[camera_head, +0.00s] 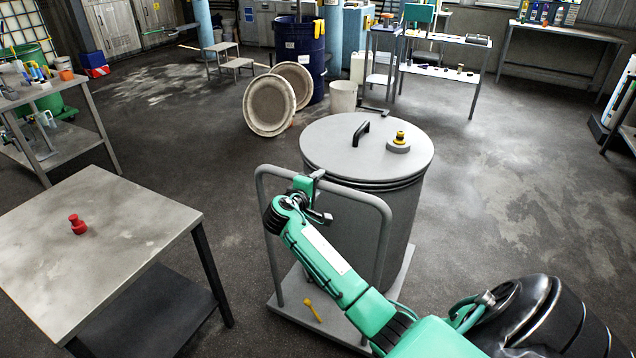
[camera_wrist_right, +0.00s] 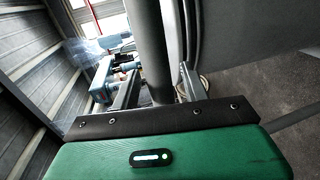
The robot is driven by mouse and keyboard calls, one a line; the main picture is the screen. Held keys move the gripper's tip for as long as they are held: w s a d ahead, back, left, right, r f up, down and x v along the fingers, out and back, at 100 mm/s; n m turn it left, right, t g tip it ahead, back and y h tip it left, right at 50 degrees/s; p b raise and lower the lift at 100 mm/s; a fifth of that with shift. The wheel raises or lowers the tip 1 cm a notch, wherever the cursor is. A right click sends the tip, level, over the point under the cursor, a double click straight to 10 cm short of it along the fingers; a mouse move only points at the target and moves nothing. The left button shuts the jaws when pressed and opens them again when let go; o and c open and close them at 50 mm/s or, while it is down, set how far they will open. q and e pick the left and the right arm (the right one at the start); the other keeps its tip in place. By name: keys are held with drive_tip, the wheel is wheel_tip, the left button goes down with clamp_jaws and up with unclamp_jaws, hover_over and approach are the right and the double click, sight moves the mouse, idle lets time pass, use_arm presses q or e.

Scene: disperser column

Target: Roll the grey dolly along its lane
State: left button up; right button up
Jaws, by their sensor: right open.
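The grey dolly has a low flat platform (camera_head: 290,298) and an upright hoop-shaped push handle (camera_head: 267,225). A large grey drum (camera_head: 350,228) stands on it, its lid carrying a black handle (camera_head: 361,133) and a yellow-topped fitting (camera_head: 399,141). My right gripper (camera_head: 318,197) is at the top bar of the push handle. In the right wrist view my open fingers (camera_wrist_right: 158,75) stand on either side of a grey bar (camera_wrist_right: 150,45); I cannot tell whether they touch it. My left gripper is not in view.
A metal table (camera_head: 110,235) with a red knob-like part (camera_head: 77,224) stands close on the left. Two round lids (camera_head: 269,105), a blue drum (camera_head: 298,45) and a pale bucket (camera_head: 343,96) are behind the dolly. Floor is open on the right (camera_head: 500,200).

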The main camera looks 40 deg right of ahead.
drive_tip(key=shift+w+d, duration=0.1)
drive_tip(key=shift+d, duration=0.15)
clamp_jaws()
drive_tip(key=shift+d, duration=0.1)
